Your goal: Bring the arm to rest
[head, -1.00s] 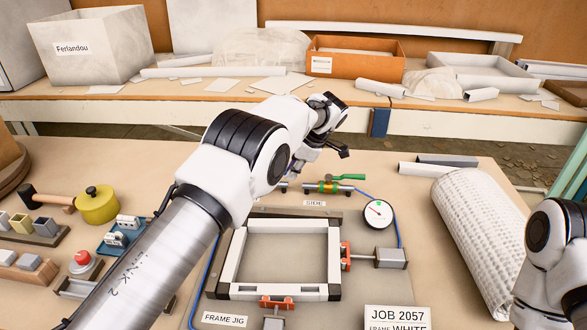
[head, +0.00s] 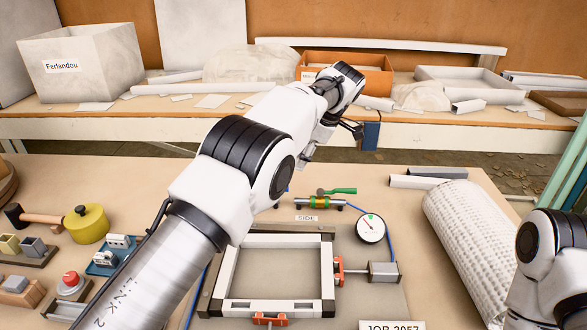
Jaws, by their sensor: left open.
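My left arm reaches in from the lower left across the table. Its gripper (head: 336,138) is open and empty, raised beyond the jig, in front of the back bench. A white frame (head: 228,270) with black corners lies in the frame jig (head: 345,305). A red-tipped clamp (head: 338,272) sits at its right side and another (head: 269,318) at its front side. A valve with a green handle (head: 338,191) lies behind the jig, beside a round gauge (head: 370,228). My right arm shows only as a link at the right edge; its gripper is out of view.
At left are a yellow pot (head: 86,226), a mallet (head: 48,217) and a red button (head: 71,280). At right lies a wrapped white roll (head: 468,235). The back bench (head: 90,128) holds an orange box (head: 372,78) and a white box (head: 85,75).

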